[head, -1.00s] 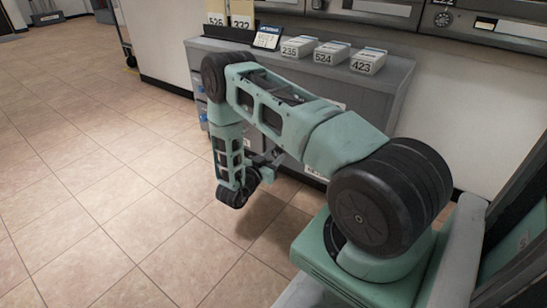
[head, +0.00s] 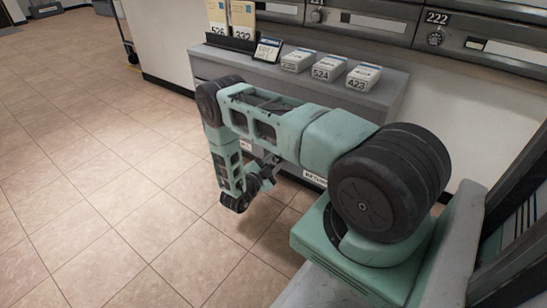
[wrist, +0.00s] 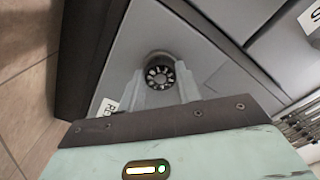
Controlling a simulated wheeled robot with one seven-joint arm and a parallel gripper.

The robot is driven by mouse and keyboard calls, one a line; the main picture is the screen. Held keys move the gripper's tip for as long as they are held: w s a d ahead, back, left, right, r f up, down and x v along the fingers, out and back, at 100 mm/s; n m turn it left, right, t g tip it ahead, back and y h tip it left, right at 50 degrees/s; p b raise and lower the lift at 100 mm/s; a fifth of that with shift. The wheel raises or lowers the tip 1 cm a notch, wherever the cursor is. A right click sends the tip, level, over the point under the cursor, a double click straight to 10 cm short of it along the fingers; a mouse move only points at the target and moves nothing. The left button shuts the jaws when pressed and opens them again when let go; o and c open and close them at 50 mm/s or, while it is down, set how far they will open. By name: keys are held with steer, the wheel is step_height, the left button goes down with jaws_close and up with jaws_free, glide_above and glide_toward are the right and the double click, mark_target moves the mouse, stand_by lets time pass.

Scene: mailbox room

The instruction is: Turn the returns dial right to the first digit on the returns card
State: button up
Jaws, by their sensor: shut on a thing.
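The returns dial (wrist: 160,74) is a dark round knob with a pale ribbed centre on a grey front panel in the wrist view. My gripper (wrist: 162,88) has its two grey fingers on either side of the dial, shut on it. A white label (wrist: 105,112) beside it shows only its first letters, "RE". In the head view the dial is hidden behind my arm, and my gripper (head: 268,165) is low against the counter front. A small card with a blue top (head: 268,49) stands on the counter; its writing is too small to read surely.
The grey counter (head: 395,85) also carries boxes marked 524 (head: 328,69) and 423 (head: 363,77), with tall cards marked 526 and 332 (head: 242,20) at left. Mailboxes with dials (head: 435,38) line the wall above. The tiled floor (head: 100,180) at left is clear.

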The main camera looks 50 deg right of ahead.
steer(key=m+p, duration=0.1)
steer(key=m, duration=0.1)
steer(key=m+p, duration=0.2)
steer(key=shift+r+m+p, duration=0.2)
steer(key=shift+m+p, duration=0.1)
steer(key=m+p, duration=0.3)
steer(key=m, duration=0.1)
steer(key=shift+m, duration=0.3)
steer(key=m+p, duration=0.4)
steer(key=m, duration=0.1)
steer(key=shift+r, duration=0.1)
steer(key=shift+m+p, duration=1.5)
steer(key=shift+m, duration=0.6)
steer(key=o, duration=1)
